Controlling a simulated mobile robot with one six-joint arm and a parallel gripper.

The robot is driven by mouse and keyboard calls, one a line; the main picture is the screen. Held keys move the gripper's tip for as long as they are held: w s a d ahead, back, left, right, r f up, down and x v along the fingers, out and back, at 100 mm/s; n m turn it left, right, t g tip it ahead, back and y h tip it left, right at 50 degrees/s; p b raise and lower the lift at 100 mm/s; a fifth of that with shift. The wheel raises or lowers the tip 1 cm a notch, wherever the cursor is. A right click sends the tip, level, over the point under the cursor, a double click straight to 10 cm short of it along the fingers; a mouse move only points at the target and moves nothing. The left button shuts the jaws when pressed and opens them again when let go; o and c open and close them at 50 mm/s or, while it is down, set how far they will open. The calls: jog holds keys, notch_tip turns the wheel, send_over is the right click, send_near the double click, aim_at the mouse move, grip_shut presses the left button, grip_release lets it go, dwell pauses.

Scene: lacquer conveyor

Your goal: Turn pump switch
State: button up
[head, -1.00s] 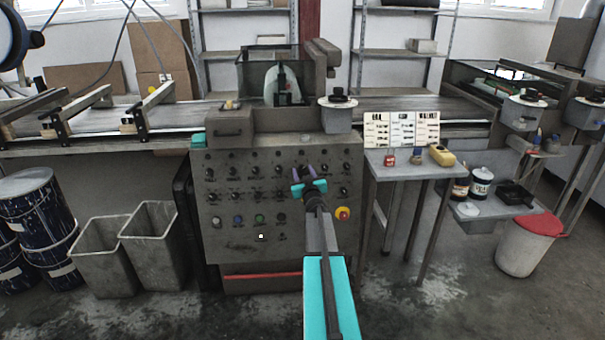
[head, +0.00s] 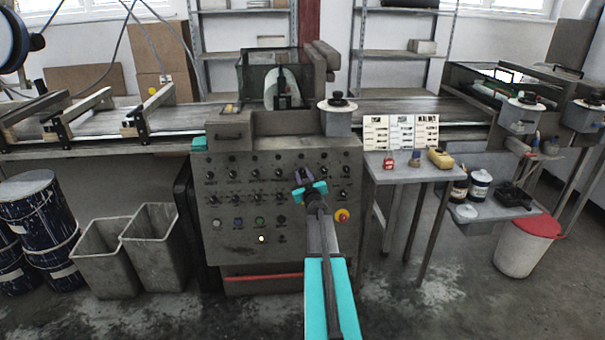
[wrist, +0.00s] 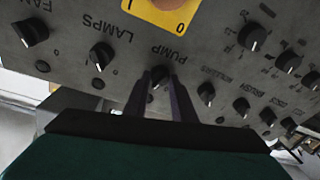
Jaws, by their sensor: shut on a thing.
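The pump switch is a small dark knob (wrist: 159,79) beside the PUMP lettering, which shows upside down in the wrist view. It sits on the grey control panel (head: 240,185). My gripper (wrist: 160,84) has its two dark fingers on either side of this knob and is shut on it. In the head view my gripper (head: 303,177) reaches the right-hand part of the panel, where its fingers and wrist hide the knob. The knob's exact turn angle is hard to tell.
The FANS knob (wrist: 34,32), the LAMPS knob (wrist: 102,55) and the ROLLERS knob (wrist: 206,92) flank the pump switch. A red emergency button (head: 342,216) on yellow is just right of my wrist. A side table (head: 405,170) stands right of the panel.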

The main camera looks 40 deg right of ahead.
jog(key=n+p, duration=0.2)
jog(key=n+y+p, duration=0.1)
jog(key=n+p, duration=0.1)
jog(key=p, duration=0.1)
jog(key=n+p, duration=0.2)
jog(key=n, duration=0.1)
jog(key=shift+r+y+p, duration=0.3)
jog(key=shift+r, duration=0.05)
jog(key=shift+f+n+y+p, duration=0.15)
jog(key=shift+n+y+p, duration=0.25)
jog(key=shift+n+p, duration=1.6)
jog(key=shift+n, duration=0.3)
jog(key=shift+g, duration=0.3)
jog(key=o, duration=1.1)
jog(key=shift+c, duration=0.2)
jog(key=shift+s, duration=0.1)
jog(key=b+v, duration=0.2)
jog(key=v, duration=1.1)
jog(key=shift+s+a, duration=0.2)
